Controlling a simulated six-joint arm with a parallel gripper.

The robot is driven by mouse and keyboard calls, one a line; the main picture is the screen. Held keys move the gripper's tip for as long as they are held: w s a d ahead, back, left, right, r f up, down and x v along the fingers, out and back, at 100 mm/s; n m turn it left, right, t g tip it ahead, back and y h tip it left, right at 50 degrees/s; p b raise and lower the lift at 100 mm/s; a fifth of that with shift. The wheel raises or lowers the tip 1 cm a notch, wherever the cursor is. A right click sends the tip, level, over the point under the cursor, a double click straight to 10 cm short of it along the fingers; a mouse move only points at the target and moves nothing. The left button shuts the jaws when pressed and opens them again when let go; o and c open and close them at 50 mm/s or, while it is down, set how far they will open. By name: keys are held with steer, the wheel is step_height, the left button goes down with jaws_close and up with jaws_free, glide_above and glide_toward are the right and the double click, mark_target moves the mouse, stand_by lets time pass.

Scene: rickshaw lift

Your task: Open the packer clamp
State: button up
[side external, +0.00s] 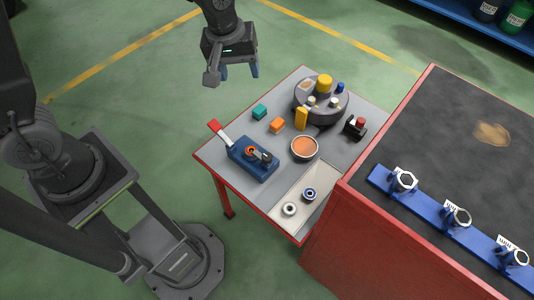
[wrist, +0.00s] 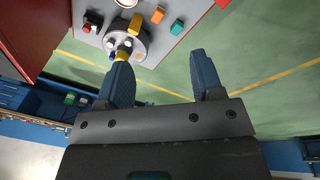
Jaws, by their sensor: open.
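The packer clamp (side external: 253,160) is a blue block on the near left part of the small grey-topped table. Its lever, with a white arm and a red end (side external: 214,126), sticks out up and to the left. An orange ring and a dark part sit on top of the block. My gripper (side external: 239,72) is open and empty, in the air beyond the table's left side and well apart from the clamp. Its two blue fingers also show in the wrist view (wrist: 160,62), with nothing between them. The clamp's block is not clearly visible in the wrist view.
A round dark turntable (side external: 321,100) holds a yellow cylinder and small parts. Teal (side external: 260,111), orange (side external: 277,125) and yellow (side external: 301,118) blocks, a bowl (side external: 305,148) and a tray with two rings (side external: 315,185) are near the clamp. A taller red workbench (side external: 440,135) stands right.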

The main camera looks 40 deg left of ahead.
mark_target(267, 156)
steer(key=w+d+f+n, duration=0.1)
steer(key=f, duration=0.9)
steer(key=w+d+f+n+g, duration=0.1)
steer(key=d+f+n, duration=0.1)
steer(key=f, duration=0.9)
steer(key=w+d+f+n+g, duration=0.1)
steer(key=d+f, duration=0.1)
steer(key=f, duration=0.8)
steer(key=shift+w+d+f+n, duration=0.1)
steer(key=shift+f+n, duration=0.15)
steer(key=shift+n, duration=0.15)
steer(key=shift+c, duration=0.2)
steer(key=c, duration=0.9)
